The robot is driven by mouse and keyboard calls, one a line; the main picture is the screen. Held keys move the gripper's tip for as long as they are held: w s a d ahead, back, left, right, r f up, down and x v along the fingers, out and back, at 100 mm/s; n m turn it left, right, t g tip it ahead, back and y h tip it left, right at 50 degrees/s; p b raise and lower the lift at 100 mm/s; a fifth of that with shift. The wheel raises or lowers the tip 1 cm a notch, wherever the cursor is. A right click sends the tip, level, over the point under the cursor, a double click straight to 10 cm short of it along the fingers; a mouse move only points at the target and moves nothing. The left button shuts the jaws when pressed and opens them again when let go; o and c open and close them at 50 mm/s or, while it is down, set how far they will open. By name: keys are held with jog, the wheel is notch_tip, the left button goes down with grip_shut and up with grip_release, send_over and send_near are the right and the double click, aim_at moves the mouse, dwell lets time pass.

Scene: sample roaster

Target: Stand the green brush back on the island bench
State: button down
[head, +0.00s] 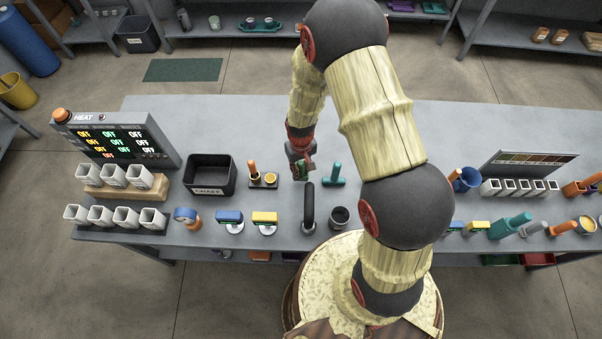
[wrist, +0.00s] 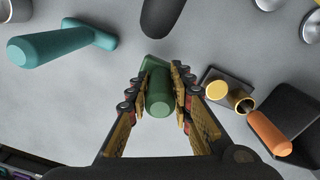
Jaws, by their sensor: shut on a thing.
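My gripper (wrist: 160,88) is shut on the green brush (wrist: 158,97), with one finger on each side of its handle. In the wrist view the handle points towards the camera and a wider green base shows beyond it. In the head view my gripper (head: 301,168) is over the middle of the island bench (head: 240,140), and a little of the green brush (head: 309,165) shows beside the fingers. I cannot tell whether the brush's base touches the bench top or hangs just above it.
A teal handled tool (head: 335,174) stands close to the right, also in the wrist view (wrist: 60,45). A small stand with an orange-handled tool (head: 254,172) and a black bin (head: 210,174) are left. A dark curved handle (head: 308,205) is nearer. The bench behind is clear.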

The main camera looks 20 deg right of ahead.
aim_at(301, 174)
jog(key=shift+f, duration=1.5)
jog(key=shift+f, duration=0.2)
jog(key=c, duration=1.6)
grip_release()
jog(key=shift+r, duration=0.1)
